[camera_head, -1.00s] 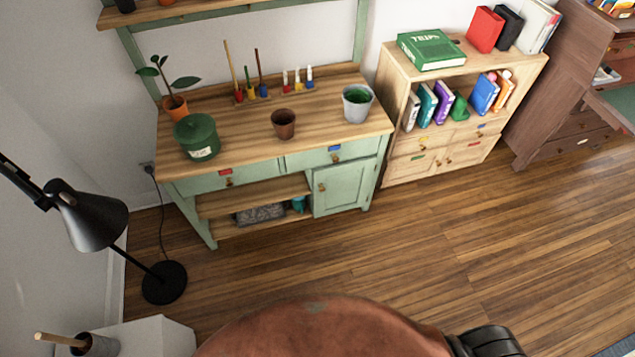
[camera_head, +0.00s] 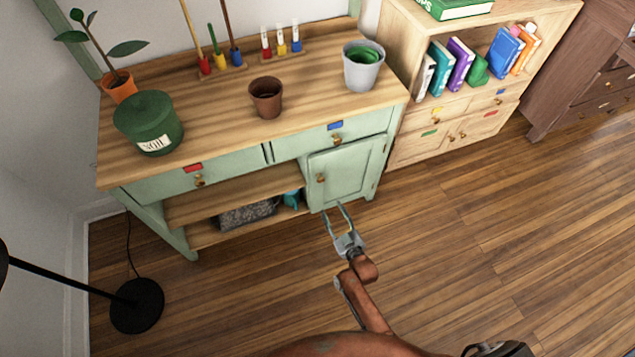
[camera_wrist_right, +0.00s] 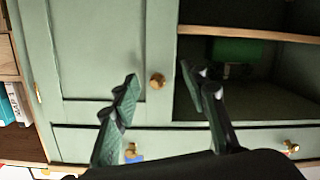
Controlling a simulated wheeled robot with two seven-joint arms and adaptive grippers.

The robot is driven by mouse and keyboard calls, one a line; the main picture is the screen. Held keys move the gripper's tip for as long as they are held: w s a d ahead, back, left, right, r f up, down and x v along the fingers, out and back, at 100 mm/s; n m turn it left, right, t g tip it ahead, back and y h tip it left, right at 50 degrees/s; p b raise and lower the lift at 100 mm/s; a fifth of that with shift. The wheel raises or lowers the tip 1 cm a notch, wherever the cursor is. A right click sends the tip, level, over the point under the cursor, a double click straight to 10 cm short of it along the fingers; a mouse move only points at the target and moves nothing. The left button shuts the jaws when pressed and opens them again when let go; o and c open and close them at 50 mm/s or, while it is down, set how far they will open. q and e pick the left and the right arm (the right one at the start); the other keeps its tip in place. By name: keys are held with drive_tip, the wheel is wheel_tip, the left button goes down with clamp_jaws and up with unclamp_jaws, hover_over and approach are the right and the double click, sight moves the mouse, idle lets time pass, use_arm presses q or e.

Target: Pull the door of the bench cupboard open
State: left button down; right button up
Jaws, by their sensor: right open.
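The bench cupboard door (camera_head: 346,172) is a pale green panel at the right end of the green potting bench (camera_head: 230,165). It is shut. Its round brass knob (camera_head: 320,178) is on the door's left side. My right gripper (camera_head: 333,208) is open and empty, in front of the door's lower part. In the right wrist view, turned upside down, the door (camera_wrist_right: 95,50) is on the left and the knob (camera_wrist_right: 157,80) appears between the spread fingers of the gripper (camera_wrist_right: 165,85), apparently not touched. My left gripper is not in view.
Two drawers with brass knobs are above the door and open shelves (camera_head: 235,195). A soil tin (camera_head: 148,122), brown pot (camera_head: 266,98) and grey pot (camera_head: 363,66) stand on top. A wooden bookcase (camera_head: 445,112) is close on the right. The wooden floor (camera_head: 470,240) in front is clear.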

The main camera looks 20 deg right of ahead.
sight(321, 182)
use_arm(q)
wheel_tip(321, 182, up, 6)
drive_tip(key=b, duration=0.3)
use_arm(e)
drive_tip(key=shift+t, duration=0.8)
drive_tip(key=w+r, duration=0.1)
drive_tip(key=w, duration=0.2)
drive_tip(key=w+r, duration=0.1)
drive_tip(key=w, duration=0.2)
drive_tip(key=w+r+b, duration=0.1)
drive_tip(key=w, duration=0.3)
drive_tip(key=shift+w+a+r, duration=0.1)
drive_tip(key=shift+a+r, duration=0.1)
drive_tip(key=shift+r, duration=0.05)
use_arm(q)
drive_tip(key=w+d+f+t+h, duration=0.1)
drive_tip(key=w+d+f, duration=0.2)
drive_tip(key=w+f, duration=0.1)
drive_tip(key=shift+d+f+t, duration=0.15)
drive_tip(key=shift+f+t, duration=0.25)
use_arm(e)
drive_tip(key=shift+w+r, duration=0.1)
drive_tip(key=shift+w, duration=0.35)
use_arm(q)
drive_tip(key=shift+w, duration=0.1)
use_arm(e)
drive_tip(key=shift+c, duration=0.5)
clamp_jaws()
